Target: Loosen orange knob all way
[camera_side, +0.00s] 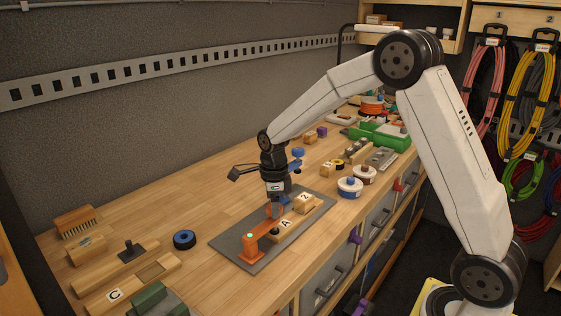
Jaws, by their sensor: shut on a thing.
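An orange fixture (252,246) with an upright post and a slanted bar stands on a grey plate (232,246) on the wooden bench. My gripper (275,208) points down at the bar's upper right end and is shut on a small part there. I take this part to be the orange knob; the fingers mostly hide it, so how loose it sits cannot be told.
A blue ring (184,240) and several wooden blocks lie on the left of the bench. A green tray (381,135) is farther back. Coiled cords hang on the right wall.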

